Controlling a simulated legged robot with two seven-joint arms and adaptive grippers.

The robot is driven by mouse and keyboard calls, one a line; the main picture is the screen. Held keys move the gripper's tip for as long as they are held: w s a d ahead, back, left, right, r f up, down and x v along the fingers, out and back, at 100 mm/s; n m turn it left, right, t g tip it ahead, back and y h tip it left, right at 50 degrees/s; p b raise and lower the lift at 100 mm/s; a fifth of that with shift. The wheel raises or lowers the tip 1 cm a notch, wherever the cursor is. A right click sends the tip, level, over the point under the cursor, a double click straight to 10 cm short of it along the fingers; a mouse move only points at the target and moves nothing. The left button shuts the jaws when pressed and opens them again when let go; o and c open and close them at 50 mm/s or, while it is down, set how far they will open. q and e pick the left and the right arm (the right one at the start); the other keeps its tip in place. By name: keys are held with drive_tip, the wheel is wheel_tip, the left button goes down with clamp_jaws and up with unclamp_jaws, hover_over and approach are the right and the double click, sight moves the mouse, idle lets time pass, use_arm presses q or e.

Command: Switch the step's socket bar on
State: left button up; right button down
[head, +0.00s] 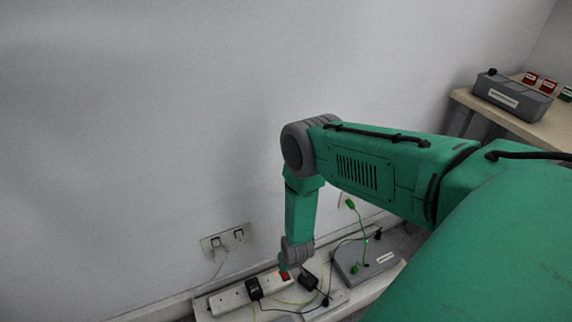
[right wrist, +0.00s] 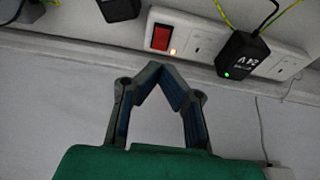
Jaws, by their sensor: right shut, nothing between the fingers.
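The white socket bar (head: 228,300) lies on a pale step against the wall in the head view. It also runs across the top of the right wrist view (right wrist: 210,25). Its red rocker switch (right wrist: 160,37) sits at one end, with a small amber lamp lit beside it. The switch shows in the head view as a red patch (head: 286,277). My right gripper (right wrist: 156,68) is shut and empty, its fingertips meeting just below the switch in the wrist view. I cannot tell whether they touch the bar. My left gripper is out of view.
A black plug adapter (right wrist: 243,54) in the bar has a lit green light; another black plug (head: 254,287) also shows. A wall socket (head: 226,240) is above. Cables cross the step near a grey box (head: 366,258). A bench (head: 545,128) stands at far right.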

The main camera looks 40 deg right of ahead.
wheel_tip(320, 180, up, 5)
drive_tip(key=s+p, duration=0.2)
drive_tip(key=shift+s+a+r, duration=0.2)
drive_tip(key=shift+s+a, duration=0.15)
drive_tip(key=shift+s, duration=0.05)
drive_tip(key=s+a+r+n+p, duration=0.1)
drive_tip(key=s+a+r+p, duration=0.1)
drive_tip(key=s+r, duration=0.4)
drive_tip(key=s+a+r+n+g+p, duration=0.1)
drive_tip(key=s+r, duration=0.5)
drive_tip(key=r, duration=0.6)
drive_tip(key=s+a+r+n+g+y+p, duration=0.1)
drive_tip(key=s+a+r+p, duration=0.3)
drive_tip(key=r, duration=0.5)
drive_tip(key=shift+s+n, duration=0.6)
drive_tip(key=shift+s, duration=0.45)
drive_tip(key=shift+r, duration=0.1)
